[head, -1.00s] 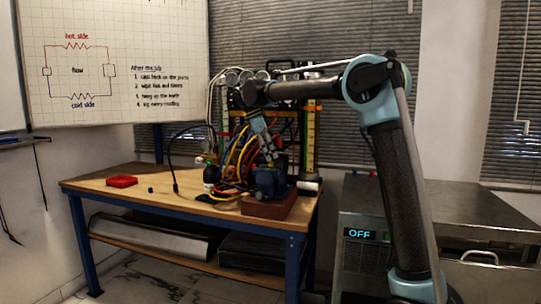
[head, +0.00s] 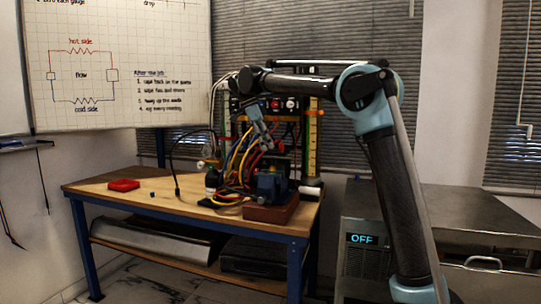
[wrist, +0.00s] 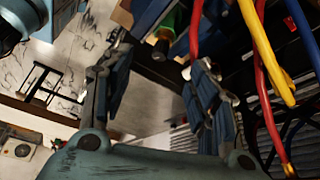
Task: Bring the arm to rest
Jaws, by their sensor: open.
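My gripper (head: 264,138) hangs from the end of my raised arm, pointing down in front of the hose rig on the workbench. In the wrist view my gripper (wrist: 160,80) has its two fingers spread apart with nothing between them. Red and yellow hoses (wrist: 262,50) pass close to the right finger in that view. In the head view, coloured hoses (head: 236,158) hang behind and below the gripper. Whether a finger touches a hose cannot be told.
The wooden workbench (head: 100,187) holds a red case (head: 123,185), a dark bottle (head: 211,182) and a blue device (head: 270,186) on a red-brown block (head: 270,213). A metal cabinet (head: 440,215) with an "OFF" display stands at right. A whiteboard (head: 150,45) hangs behind.

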